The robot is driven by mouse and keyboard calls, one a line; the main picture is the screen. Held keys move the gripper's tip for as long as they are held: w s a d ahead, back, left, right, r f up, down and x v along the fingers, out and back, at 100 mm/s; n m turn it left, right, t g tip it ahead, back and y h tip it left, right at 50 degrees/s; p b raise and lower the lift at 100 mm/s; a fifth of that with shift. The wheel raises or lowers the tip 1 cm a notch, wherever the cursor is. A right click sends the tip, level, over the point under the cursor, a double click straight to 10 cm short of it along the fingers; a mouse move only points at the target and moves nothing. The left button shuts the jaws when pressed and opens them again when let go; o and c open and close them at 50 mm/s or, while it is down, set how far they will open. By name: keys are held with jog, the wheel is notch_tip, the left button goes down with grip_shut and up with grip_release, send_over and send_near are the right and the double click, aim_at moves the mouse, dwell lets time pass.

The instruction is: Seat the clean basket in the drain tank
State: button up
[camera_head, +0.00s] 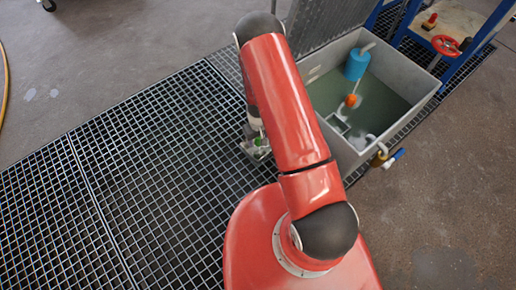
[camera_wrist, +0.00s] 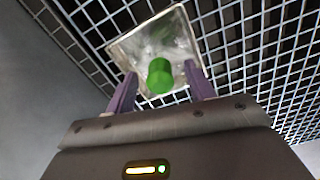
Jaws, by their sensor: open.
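A square metal basket (camera_wrist: 128,50) with a green knob (camera_wrist: 160,76) is in front of my gripper in the wrist view, over the floor grating. In the head view the basket (camera_head: 258,155) is small, left of the tank and partly hidden by my arm. My gripper (camera_wrist: 160,73) is open, its purple fingers on either side of the green knob with gaps showing. The drain tank (camera_head: 395,122) is a grey open box with murky green liquid. A pale square frame (camera_head: 338,122) shows at its near left inner corner; what it is cannot be told.
Inside the tank are a blue cylinder (camera_head: 356,65) and an orange float (camera_head: 352,101). A grey lid or panel (camera_head: 322,20) rises at the tank's back left. Grating (camera_head: 130,170) at left is clear.

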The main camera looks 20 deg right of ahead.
jog(key=shift+f, duration=0.8)
grip_shut()
